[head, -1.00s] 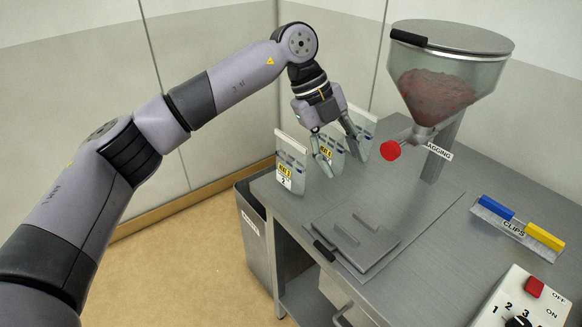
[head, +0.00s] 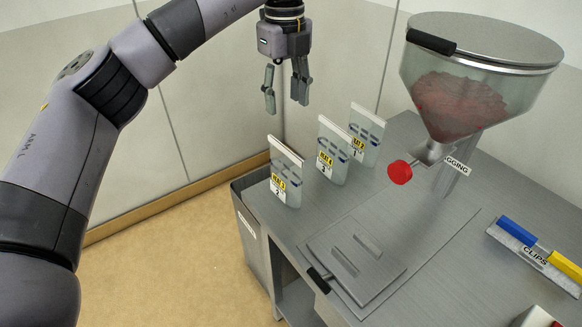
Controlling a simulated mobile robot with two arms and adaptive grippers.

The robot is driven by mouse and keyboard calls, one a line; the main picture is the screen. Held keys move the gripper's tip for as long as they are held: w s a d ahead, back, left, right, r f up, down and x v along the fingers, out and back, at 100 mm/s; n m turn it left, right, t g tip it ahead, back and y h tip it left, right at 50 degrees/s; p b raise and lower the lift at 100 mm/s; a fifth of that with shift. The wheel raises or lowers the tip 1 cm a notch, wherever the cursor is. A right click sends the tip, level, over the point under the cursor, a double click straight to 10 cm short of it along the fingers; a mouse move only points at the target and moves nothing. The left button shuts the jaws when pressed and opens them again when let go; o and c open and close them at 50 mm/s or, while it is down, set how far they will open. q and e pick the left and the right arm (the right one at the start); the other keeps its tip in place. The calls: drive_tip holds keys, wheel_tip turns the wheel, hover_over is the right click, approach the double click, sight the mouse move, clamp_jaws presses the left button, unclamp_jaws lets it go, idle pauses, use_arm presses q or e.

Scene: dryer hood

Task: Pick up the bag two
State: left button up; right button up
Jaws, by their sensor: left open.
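Three clear bags with yellow labels stand upright in a row at the back left of the metal table. Bag two (head: 284,180), marked with a 2, is the leftmost and nearest. The bag marked 3 (head: 332,160) is in the middle, and the bag marked 1 (head: 365,135) is farthest right. My left gripper (head: 287,105) is open and empty, fingers pointing down. In the picture it is just above the top of bag two, apart from it. My right gripper does not show.
A hopper (head: 470,85) with reddish material and a red knob (head: 399,172) stands right of the bags. A flat plate (head: 355,262) with a handle lies on the table (head: 440,245). A clips holder (head: 530,258) is at right. A grey bin (head: 252,240) stands at the table's left side.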

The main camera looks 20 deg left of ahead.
sight(285, 148)
use_arm(q)
drive_tip(key=f, duration=0.2)
drive_tip(key=f+p, duration=0.1)
drive_tip(key=f, duration=0.2)
drive_tip(key=s+f+p, duration=0.1)
drive_tip(key=f, duration=0.1)
drive_tip(key=shift+f, duration=0.35)
drive_tip(key=f, duration=0.3)
drive_tip(key=shift+w+p, duration=0.2)
drive_tip(key=shift+p, duration=0.15)
drive_tip(key=shift+f, duration=0.55)
drive_tip(key=shift+f+p, duration=0.25)
drive_tip(key=shift+p, duration=0.1)
wheel_tip(285, 148, down, 4)
drive_tip(key=shift+a+r+p, duration=0.1)
drive_tip(key=shift+r+p, duration=0.05)
drive_tip(key=shift+p, duration=0.7)
drive_tip(key=shift+f, duration=0.5)
drive_tip(key=c, duration=1)
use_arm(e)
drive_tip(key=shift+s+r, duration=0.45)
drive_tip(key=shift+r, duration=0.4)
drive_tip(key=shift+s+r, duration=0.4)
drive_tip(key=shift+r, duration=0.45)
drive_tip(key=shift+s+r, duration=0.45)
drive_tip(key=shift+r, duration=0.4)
